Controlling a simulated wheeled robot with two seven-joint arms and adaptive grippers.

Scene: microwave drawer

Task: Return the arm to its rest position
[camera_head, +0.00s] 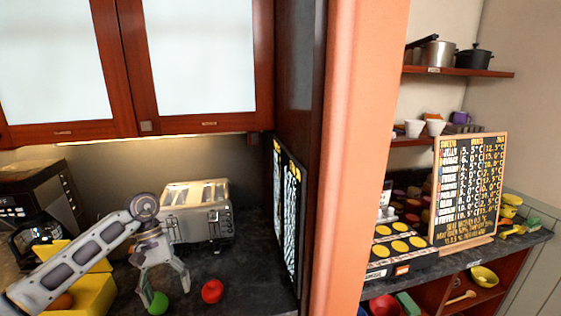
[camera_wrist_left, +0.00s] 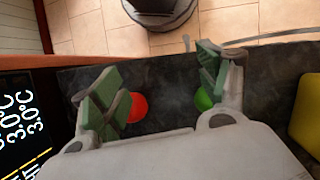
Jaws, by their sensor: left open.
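My left gripper (camera_head: 166,292) points down over the dark counter, in front of the toaster in the head view. Its fingers are spread, and nothing is held between them. The wrist view also shows this gripper (camera_wrist_left: 158,80) open, with its two green-padded fingers wide apart. A red round fruit (camera_head: 212,291) lies to the right of the fingers in the head view. A green round fruit (camera_head: 158,303) shows by the left finger; I cannot tell whether they touch. In the wrist view the red fruit (camera_wrist_left: 138,107) and the green fruit (camera_wrist_left: 204,99) are partly hidden. My right gripper is out of view.
A metal toaster (camera_head: 196,212) stands close behind the gripper. A yellow container (camera_head: 92,292) and a coffee machine (camera_head: 38,205) are at left. Wall cabinets (camera_head: 200,60) hang above. A dark menu board (camera_head: 287,215) and an orange pillar (camera_head: 362,150) bound the right.

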